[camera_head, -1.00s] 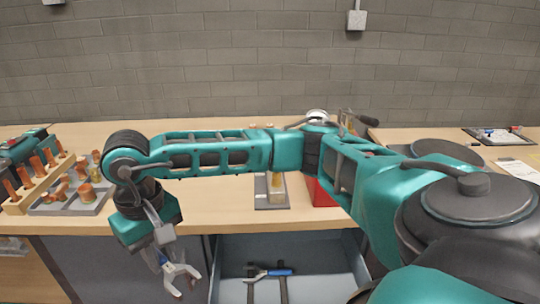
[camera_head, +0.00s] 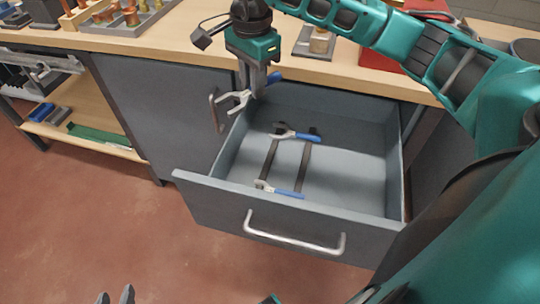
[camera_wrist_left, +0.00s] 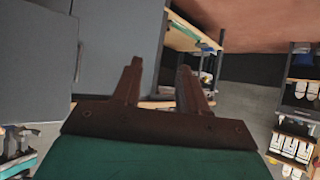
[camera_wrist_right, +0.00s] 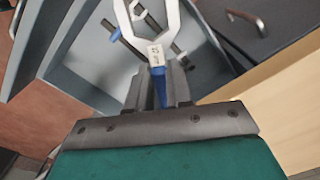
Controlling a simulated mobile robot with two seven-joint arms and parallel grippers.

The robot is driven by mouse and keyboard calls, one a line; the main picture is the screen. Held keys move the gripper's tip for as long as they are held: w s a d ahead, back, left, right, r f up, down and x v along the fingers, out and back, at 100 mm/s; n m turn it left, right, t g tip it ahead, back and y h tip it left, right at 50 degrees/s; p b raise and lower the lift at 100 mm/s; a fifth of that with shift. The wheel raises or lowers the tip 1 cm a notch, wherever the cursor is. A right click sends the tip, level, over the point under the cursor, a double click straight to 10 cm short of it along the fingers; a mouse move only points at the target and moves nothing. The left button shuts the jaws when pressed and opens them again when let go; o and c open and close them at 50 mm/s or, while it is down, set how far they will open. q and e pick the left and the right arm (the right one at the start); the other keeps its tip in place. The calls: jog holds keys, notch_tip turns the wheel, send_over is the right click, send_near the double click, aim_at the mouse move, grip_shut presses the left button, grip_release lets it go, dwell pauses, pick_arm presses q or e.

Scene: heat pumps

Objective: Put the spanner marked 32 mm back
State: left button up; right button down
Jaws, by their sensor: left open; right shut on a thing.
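My right gripper (camera_head: 258,88) is shut on a spanner with a blue handle and open grey jaws (camera_head: 234,101). It holds the spanner above the left back part of an open grey drawer (camera_head: 350,165). In the right wrist view the held spanner (camera_wrist_right: 157,60) bears a small white label, too small to read surely. Inside the drawer, two dark rails (camera_head: 303,165) carry two other blue-handled spanners, one further back (camera_head: 300,136) and one near the front (camera_head: 282,191). My left gripper (camera_head: 116,297) is open and empty, low at the bottom edge, apart from the drawer.
The wooden worktop (camera_head: 180,40) runs behind the drawer, with a tray of copper fittings (camera_head: 130,15) at the left. A closed cabinet door (camera_head: 165,110) stands left of the drawer. A low shelf (camera_head: 85,135) is further left. The red floor in front is clear.

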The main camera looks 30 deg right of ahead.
jog(key=w+d+f+m+b, duration=0.2)
jog(key=d+f+m+b, duration=0.3)
jog(key=m, duration=0.5)
jog(key=m+b, duration=0.2)
jog(key=b, duration=0.3)
send_over(270, 159)
notch_tip(270, 159, down, 16)
jog(key=shift+f, duration=0.7)
notch_tip(270, 159, down, 4)
jog(key=shift+f+b, duration=0.1)
jog(key=shift+b, duration=0.5)
pick_arm(q)
notch_tip(270, 159, down, 9)
jog(key=w+d, duration=0.1)
jog(key=d, duration=0.1)
jog(key=shift+d+r+h, duration=0.15)
jog(key=shift+d+h, duration=0.1)
jog(key=shift+h, duration=0.15)
pick_arm(e)
jog(key=shift+f, duration=0.1)
